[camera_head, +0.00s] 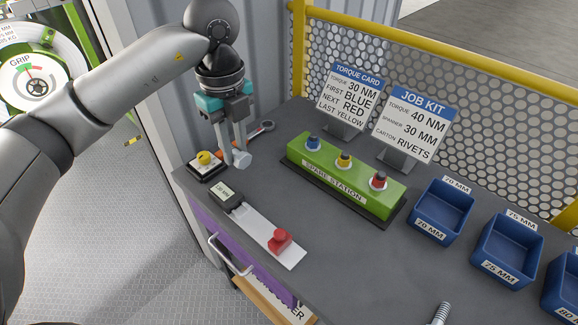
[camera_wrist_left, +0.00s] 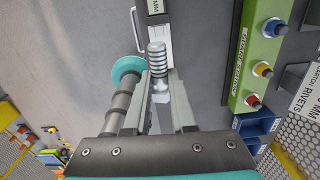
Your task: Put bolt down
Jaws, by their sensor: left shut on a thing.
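My left gripper (camera_head: 238,160) points down over the left end of the grey bench, just right of a yellow button (camera_head: 204,157). It is shut on a metal bolt. In the left wrist view the bolt (camera_wrist_left: 157,60) sits at the fingertips of my left gripper (camera_wrist_left: 163,88). Its head is by the fingers and its ribbed thread extends beyond them. In the head view the thread cannot be made out. Another threaded bolt (camera_head: 441,314) shows at the bottom edge, partly cut off. My right gripper is not in view.
A measuring gauge (camera_head: 257,227) with a red block (camera_head: 281,240) lies along the front edge. Behind are the green spare station (camera_head: 340,187) and a spanner (camera_head: 262,128). Blue bins marked 70 MM (camera_head: 438,235) and 75 MM (camera_head: 500,272) stand right. Two sign cards (camera_head: 415,122) stand behind.

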